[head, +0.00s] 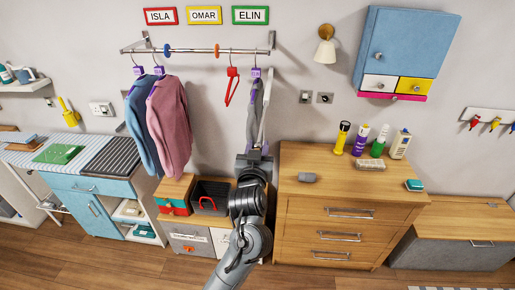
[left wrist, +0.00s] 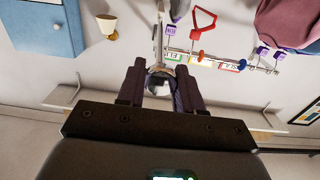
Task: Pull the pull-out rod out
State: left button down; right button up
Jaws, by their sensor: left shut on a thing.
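The pull-out rod (head: 265,112) is a thin pale metal bar. In the head view it runs from near the right end of the wall rail down to my left gripper (head: 256,154). In the left wrist view the rod (left wrist: 159,35) comes down between the fingers to a shiny rounded end. My left gripper (left wrist: 161,90) is shut on the rod near this end, with one dark finger on each side. The fingers partly hide the grip. My right gripper is not in view.
The wall rail (head: 210,50) carries several hangers, including a red one (head: 231,84) and one with a grey garment (head: 254,112) close beside the rod. A wooden dresser (head: 350,206) stands right of my arm. A low bench with a dark bin (head: 211,197) stands left.

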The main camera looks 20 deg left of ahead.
pick_arm(q)
jog(key=shift+s, duration=0.2)
jog(key=shift+r, duration=0.1)
jog(key=c, duration=0.8)
grip_release()
jog(key=shift+d, duration=0.1)
jog(key=b+v, duration=0.2)
jog(key=v, duration=0.8)
jog(key=shift+s, duration=0.3)
jog(key=shift+d, duration=0.15)
